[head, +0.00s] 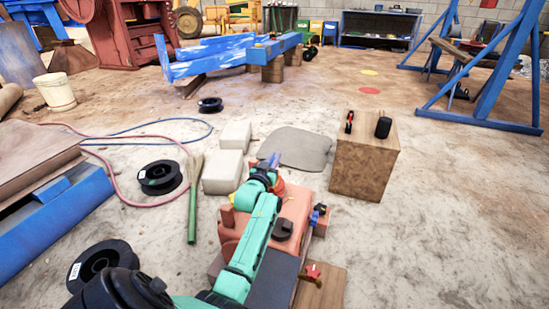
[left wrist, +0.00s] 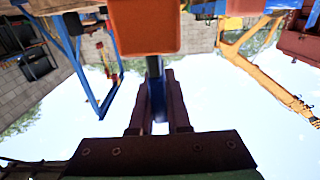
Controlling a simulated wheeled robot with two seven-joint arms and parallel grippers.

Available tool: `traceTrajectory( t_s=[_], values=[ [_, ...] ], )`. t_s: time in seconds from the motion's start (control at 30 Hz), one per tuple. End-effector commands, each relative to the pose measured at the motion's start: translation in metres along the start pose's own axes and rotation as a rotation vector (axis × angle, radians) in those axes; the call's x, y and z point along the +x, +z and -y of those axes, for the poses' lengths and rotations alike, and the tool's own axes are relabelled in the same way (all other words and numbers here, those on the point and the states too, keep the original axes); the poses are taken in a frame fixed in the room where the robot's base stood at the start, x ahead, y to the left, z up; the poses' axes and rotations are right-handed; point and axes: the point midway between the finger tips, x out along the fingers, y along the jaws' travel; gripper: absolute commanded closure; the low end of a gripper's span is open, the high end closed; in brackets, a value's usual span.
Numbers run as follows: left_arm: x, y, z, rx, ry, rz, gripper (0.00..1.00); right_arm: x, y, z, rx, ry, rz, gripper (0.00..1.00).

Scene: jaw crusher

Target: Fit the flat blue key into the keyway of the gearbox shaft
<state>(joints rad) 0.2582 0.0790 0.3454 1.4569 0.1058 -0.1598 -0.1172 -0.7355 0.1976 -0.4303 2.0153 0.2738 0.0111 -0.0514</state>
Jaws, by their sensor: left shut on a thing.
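My left gripper (head: 268,166) is at the end of the green arm, over the far end of the orange-red gearbox housing (head: 295,207). In the left wrist view its two dark fingers (left wrist: 157,100) are shut on the flat blue key (left wrist: 157,97), which lies narrow between them. A short dark part, perhaps the shaft, shows just beyond the key, in front of an orange block (left wrist: 145,27). I cannot tell whether the key touches it. The keyway cannot be made out in either view. My right gripper is not in view.
A wooden block (head: 363,170) with two small tools on top stands right of the gearbox.

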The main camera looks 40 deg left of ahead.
Motion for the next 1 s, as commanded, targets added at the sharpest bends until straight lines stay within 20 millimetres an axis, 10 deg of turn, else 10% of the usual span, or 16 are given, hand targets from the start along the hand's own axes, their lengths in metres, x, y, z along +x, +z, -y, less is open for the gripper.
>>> traceTrajectory(
  t_s=[0.8, 0.9, 1.0],
  values=[
    [0.000, 0.021, 0.000, 0.001, 0.000, -0.002, 1.00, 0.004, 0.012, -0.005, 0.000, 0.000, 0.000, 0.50],
    [0.000, 0.019, 0.000, 0.001, 0.000, -0.002, 0.51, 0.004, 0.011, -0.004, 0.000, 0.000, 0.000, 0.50],
    [0.000, 0.019, 0.000, 0.000, 0.000, -0.002, 0.50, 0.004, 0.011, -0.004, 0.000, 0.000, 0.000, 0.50]
  ],
)
